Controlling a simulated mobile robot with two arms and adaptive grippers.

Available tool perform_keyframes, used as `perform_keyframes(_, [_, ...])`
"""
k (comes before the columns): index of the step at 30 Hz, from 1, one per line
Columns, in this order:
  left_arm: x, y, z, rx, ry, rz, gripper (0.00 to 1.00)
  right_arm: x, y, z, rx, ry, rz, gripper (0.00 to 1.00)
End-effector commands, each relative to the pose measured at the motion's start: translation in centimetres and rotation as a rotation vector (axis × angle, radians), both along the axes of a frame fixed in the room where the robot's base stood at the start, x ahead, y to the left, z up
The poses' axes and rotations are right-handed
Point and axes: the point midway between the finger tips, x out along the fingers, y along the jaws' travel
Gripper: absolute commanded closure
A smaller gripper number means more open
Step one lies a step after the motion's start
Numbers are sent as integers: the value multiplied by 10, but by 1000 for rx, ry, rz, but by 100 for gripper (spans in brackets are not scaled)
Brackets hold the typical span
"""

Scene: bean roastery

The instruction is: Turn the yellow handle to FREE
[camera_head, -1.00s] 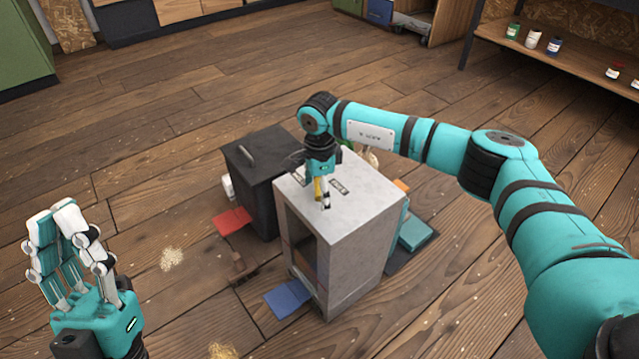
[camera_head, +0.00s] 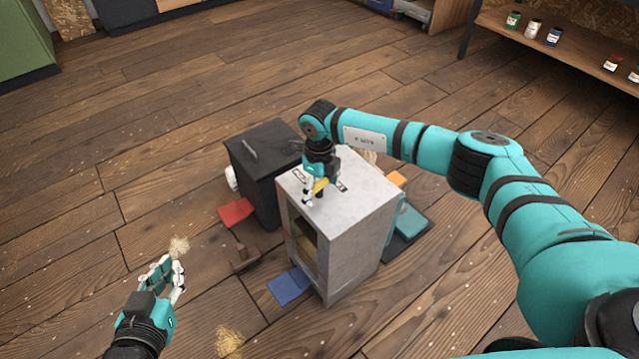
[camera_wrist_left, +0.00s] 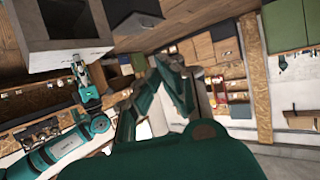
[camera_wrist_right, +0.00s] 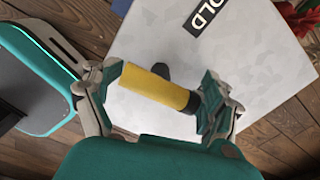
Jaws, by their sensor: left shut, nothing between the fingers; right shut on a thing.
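The yellow handle (camera_head: 320,185) is on top of the grey metal cabinet (camera_head: 362,215). In the right wrist view the handle (camera_wrist_right: 150,85) is a yellow bar with a dark end, on a dark pivot. My right gripper (camera_wrist_right: 163,87) is shut on the handle lengthwise, one finger at each end. In the head view my right gripper (camera_head: 313,192) partly hides it. My left gripper (camera_head: 165,275) is shut and empty, low at left, away from the cabinet.
A black lidded bin (camera_head: 262,170) stands beside the cabinet. Red (camera_head: 236,212) and blue (camera_head: 289,287) pieces and a brown object (camera_head: 244,258) lie on the floor around it. A shelf (camera_head: 560,60) with jars is at upper right. The floor at left is mostly open.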

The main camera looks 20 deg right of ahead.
Motion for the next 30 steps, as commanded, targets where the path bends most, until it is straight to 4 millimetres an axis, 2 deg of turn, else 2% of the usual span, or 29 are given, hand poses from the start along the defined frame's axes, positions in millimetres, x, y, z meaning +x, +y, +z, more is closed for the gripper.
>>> perform_keyframes(1, [-5,2,-5,11,44,3,100,4,-1,5,0,-10,-28,49])
perform_keyframes(9, [-23,11,-29,47,198,15,100,4,-2,4,1,-11,-118,49])
perform_keyframes(25, [-28,13,-35,55,234,17,100,4,-3,4,0,-13,-143,49])
perform_keyframes(26, [-28,13,-35,55,234,17,100,5,-3,4,0,-13,-143,15])
perform_keyframes(29, [-28,13,-35,55,233,17,100,4,-3,3,-1,-11,-142,1])
perform_keyframes(30, [-28,13,-35,54,234,17,100,3,-2,3,-1,-9,-141,0])
